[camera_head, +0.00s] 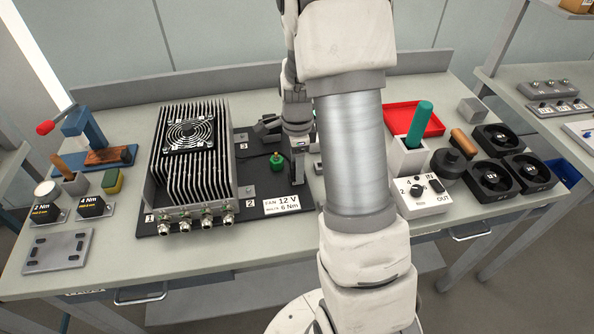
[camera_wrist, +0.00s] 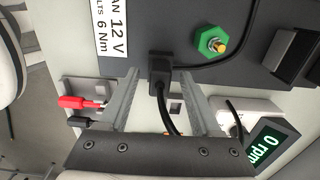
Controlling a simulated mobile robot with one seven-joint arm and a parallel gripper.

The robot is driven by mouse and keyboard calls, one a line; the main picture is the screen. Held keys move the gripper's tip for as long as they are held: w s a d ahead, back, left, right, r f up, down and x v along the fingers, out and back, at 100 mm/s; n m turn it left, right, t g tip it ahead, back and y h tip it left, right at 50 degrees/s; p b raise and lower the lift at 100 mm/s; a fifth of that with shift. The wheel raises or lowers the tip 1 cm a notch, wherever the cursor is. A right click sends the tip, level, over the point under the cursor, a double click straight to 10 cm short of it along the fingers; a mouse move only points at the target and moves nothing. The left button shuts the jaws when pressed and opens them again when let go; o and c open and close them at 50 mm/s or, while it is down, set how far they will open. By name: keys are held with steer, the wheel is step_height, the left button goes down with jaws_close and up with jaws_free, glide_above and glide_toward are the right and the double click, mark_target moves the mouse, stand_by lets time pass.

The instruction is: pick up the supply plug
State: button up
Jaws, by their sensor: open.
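A black plug (camera_wrist: 160,73) with a black cable sits at the edge of the dark base plate (camera_wrist: 180,20) in the wrist view; I take it for the supply plug. My gripper (camera_wrist: 161,82) is open, with one finger on each side of the plug and cable. Gaps show between plug and fingers. In the head view my gripper (camera_head: 297,165) points down at the right part of the plate, beside the 12 V label (camera_head: 283,204), and the plug cannot be made out there.
A finned unit with a fan (camera_head: 190,150) stands left of my gripper. A white switch box (camera_head: 425,197) and black fans (camera_head: 486,178) stand right.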

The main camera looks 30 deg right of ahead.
jaws_close()
stand_by(0.3)
steer(key=shift+r, duration=0.55)
step_height(320, 180, up, 3)
steer(key=shift+f, duration=0.1)
steer(key=s+d+r, duration=0.6)
steer(key=d+r, duration=0.1)
steer(key=d, duration=0.3)
steer(key=shift+p, duration=0.4)
steer(key=shift+s+r, duration=0.1)
